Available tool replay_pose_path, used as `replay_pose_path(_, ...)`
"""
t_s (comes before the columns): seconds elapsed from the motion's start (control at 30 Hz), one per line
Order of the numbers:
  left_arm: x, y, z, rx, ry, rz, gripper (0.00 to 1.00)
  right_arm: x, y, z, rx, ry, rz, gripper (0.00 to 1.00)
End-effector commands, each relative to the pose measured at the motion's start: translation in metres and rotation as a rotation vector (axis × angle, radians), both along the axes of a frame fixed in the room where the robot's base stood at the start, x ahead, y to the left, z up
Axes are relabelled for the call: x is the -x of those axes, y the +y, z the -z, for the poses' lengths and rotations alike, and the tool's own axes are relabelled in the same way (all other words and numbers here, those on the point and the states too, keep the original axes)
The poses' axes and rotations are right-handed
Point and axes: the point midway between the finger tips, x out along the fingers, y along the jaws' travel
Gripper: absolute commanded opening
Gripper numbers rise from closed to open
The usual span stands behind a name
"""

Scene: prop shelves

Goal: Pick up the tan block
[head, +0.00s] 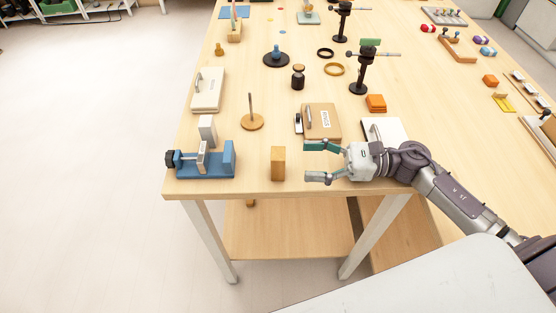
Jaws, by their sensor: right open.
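The tan block (278,164) stands upright near the front edge of the wooden table (250,188). My right gripper (308,162) comes in from the right, with its two fingers spread apart and pointing left toward the block. The fingertips are a little to the right of the block, and nothing shows between them. The upper finger has a green pad. I cannot tell from this view whether the fingers are level with the block. My left gripper is not in view.
A blue vise (218,162) stands left of the block, with a grey-white block (207,129) behind it. A tan case (322,120) with a label lies behind the gripper, beside a white panel (384,128). A wooden disc with a peg (252,122) stands farther back. Bare tabletop surrounds the block.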

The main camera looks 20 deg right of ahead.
Motion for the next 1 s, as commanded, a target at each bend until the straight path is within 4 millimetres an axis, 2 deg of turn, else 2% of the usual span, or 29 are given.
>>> replay_pose_path(0.03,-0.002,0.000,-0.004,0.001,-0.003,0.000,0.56,-0.002,0.006,-0.005,-0.003,-0.003,-0.001,0.71)
replay_pose_path(0.23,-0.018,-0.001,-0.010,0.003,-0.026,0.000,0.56,-0.007,0.020,-0.005,-0.003,-0.002,-0.002,0.71)
replay_pose_path(0.37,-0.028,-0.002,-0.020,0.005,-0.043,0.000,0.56,-0.015,0.041,-0.007,-0.005,-0.002,-0.001,0.71)
replay_pose_path(0.5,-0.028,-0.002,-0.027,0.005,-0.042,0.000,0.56,-0.022,0.061,-0.007,-0.004,-0.003,-0.001,0.71)
replay_pose_path(0.6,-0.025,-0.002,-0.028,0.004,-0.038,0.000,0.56,-0.024,0.068,-0.004,-0.002,-0.002,0.000,0.71)
replay_pose_path(0.87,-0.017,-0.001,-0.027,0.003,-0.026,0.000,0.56,-0.024,0.070,-0.003,-0.001,-0.001,0.000,0.71)
replay_pose_path(1.0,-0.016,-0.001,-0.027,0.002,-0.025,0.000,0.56,-0.024,0.070,-0.003,-0.001,-0.001,0.000,0.47)
